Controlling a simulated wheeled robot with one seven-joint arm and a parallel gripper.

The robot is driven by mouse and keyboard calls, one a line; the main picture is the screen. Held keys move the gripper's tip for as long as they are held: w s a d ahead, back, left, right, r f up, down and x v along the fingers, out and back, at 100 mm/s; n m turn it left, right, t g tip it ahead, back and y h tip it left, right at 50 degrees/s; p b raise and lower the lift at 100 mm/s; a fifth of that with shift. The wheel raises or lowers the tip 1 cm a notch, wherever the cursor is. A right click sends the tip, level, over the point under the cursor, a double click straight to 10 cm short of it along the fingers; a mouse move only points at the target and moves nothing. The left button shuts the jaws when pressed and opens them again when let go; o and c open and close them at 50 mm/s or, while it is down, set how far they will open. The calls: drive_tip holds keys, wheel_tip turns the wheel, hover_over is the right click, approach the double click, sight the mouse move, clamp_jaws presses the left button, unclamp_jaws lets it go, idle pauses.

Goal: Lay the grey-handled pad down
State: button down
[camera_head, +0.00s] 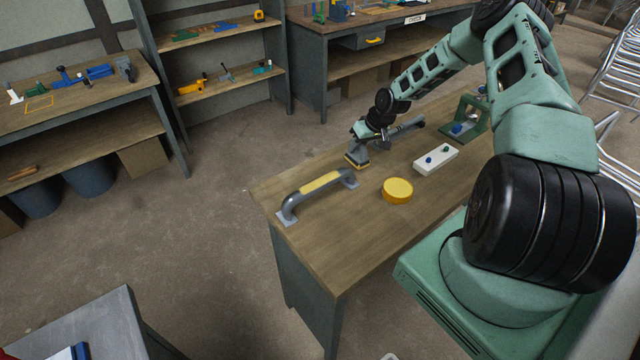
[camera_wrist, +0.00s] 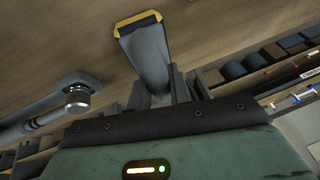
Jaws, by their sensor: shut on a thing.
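My gripper (camera_head: 361,144) is shut on the grey handle (camera_wrist: 150,58) of the pad, above the far long edge of the workbench (camera_head: 330,250). The pad (camera_head: 356,161) shows as a small yellow-edged block below the fingers in the head view. In the wrist view the handle runs out from the fingers to the pad's yellow edge (camera_wrist: 138,22). The pad is close to the bench top, but I cannot tell whether it touches it. The fingers partly hide the handle.
A grey curved tube with a yellow band (camera_head: 320,182) lies left of the pad. A green stand (camera_head: 478,118) is behind. The bench's near left end is clear.

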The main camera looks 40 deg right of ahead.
drive_tip(key=c, duration=1.2)
unclamp_jaws()
drive_tip(key=shift+f, duration=0.1)
drive_tip(key=b+v, duration=0.4)
drive_tip(key=v, duration=1.3)
